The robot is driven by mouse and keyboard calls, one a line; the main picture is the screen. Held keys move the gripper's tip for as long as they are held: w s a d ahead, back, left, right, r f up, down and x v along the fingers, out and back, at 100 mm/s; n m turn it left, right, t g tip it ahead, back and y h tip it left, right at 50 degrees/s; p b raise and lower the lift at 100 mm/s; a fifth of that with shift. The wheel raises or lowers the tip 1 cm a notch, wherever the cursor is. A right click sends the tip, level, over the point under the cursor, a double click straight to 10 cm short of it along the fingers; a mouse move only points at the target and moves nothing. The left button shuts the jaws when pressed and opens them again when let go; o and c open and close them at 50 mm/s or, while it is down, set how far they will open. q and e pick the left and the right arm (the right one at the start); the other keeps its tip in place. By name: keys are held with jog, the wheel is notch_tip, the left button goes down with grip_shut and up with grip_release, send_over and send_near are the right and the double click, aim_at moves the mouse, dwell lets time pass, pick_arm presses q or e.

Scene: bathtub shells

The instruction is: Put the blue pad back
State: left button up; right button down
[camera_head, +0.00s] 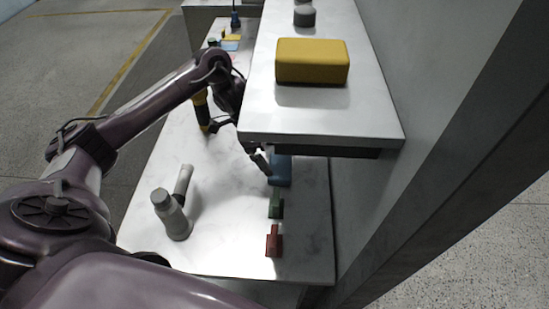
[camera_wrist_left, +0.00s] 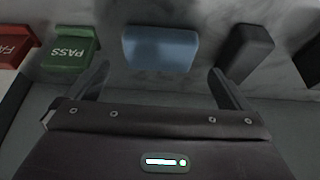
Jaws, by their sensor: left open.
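The blue pad (camera_head: 281,171) is on the lower marble table, partly under the upper shelf, at the far end of a row with the green and red pieces. In the left wrist view the blue pad (camera_wrist_left: 160,49) lies ahead of and between the two open fingers. My left gripper (camera_head: 262,160) is beside the pad, with nothing in it. It also shows in the left wrist view (camera_wrist_left: 160,85). The shelf edge hides part of the gripper and the pad in the head view. My right gripper is not in view.
A green PASS block (camera_wrist_left: 70,48) and a red FAIL block (camera_wrist_left: 16,45) stand beside the pad; a dark block (camera_wrist_left: 246,48) is on its other side. The upper shelf (camera_head: 310,122) overhangs and holds a yellow block (camera_head: 312,61). A grey bottle-like tool (camera_head: 171,214) stands front left.

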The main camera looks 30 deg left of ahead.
pick_arm(q)
jog(key=v, duration=0.6)
jog(key=shift+p, duration=0.4)
jog(key=shift+d, duration=0.1)
